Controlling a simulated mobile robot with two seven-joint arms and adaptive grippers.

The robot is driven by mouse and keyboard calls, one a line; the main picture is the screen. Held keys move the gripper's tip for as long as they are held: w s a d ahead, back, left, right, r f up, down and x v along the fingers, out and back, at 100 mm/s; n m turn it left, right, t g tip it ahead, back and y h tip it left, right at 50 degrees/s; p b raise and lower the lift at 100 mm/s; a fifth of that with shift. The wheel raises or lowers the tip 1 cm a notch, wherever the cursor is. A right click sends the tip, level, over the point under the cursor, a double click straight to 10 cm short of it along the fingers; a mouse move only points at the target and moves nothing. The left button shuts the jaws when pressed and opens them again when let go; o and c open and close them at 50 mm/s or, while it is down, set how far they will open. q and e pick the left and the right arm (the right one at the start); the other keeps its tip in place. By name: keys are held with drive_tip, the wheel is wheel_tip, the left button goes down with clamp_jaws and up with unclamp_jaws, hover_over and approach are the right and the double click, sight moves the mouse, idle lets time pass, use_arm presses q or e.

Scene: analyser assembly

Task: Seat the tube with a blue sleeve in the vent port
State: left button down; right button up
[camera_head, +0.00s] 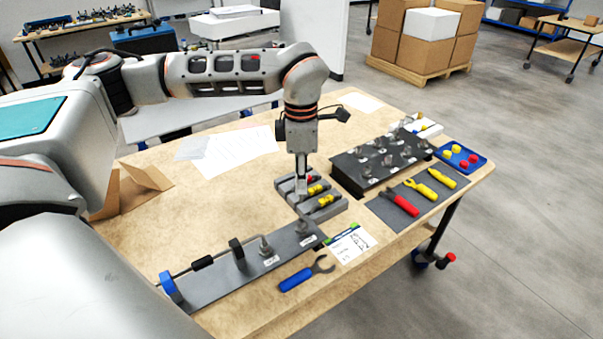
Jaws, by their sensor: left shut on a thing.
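My left gripper (302,188) points straight down over the grey slotted rack (334,208). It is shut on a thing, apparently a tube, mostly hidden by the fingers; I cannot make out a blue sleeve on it. Other tubes with yellow sleeves (325,200) and one with a red end (310,178) lie in the rack. A long grey port plate (215,286) lies in front, with metal fittings (265,246) and small white labels too small to read, so I cannot tell which is the vent port. My right gripper is not in view.
A black fitting block (345,177), a tool mat (381,208) and a blue tray (474,167) fill the right.

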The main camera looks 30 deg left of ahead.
sight(301, 199)
use_arm(q)
drive_tip(key=shift+s+d+f, duration=0.1)
drive_tip(key=shift+s+d, duration=0.05)
drive_tip(key=shift+f+b, duration=1.25)
drive_tip(key=shift+b, duration=0.05)
drive_tip(key=shift+f, duration=0.3)
drive_tip(key=shift+f+b, duration=0.8)
drive_tip(key=shift+f, duration=0.35)
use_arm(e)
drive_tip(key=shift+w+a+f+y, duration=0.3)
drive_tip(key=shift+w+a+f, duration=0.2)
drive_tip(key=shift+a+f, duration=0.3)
use_arm(q)
drive_tip(key=shift+f+p, duration=0.2)
drive_tip(key=shift+p, duration=0.2)
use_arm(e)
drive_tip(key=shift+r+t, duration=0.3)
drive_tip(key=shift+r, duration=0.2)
